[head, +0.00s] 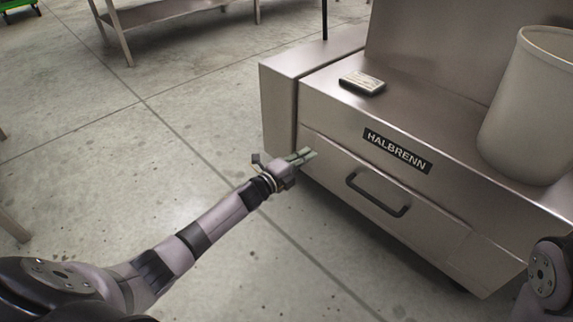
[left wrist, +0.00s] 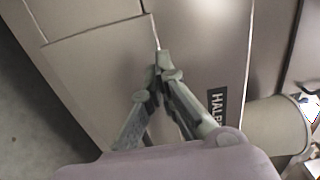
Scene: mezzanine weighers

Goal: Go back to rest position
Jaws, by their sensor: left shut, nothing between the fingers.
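My left gripper (head: 303,156) is shut and empty in the head view. It is in front of the left end of a metal cabinet (head: 330,117), near the drawer front (head: 330,163). I cannot tell whether it touches the cabinet. In the left wrist view the fingertips of the gripper (left wrist: 163,62) meet, with the cabinet face behind them. The drawer, with its dark handle (head: 377,196), looks closed. My right gripper is not in view; only a bit of my right arm shows at the lower right edge.
A small flat box (head: 362,82) lies on the cabinet's ledge. A tall pale bin (head: 527,110) stands on the ledge at right and also shows in the left wrist view (left wrist: 275,125). A metal table (head: 165,12) stands at the back.

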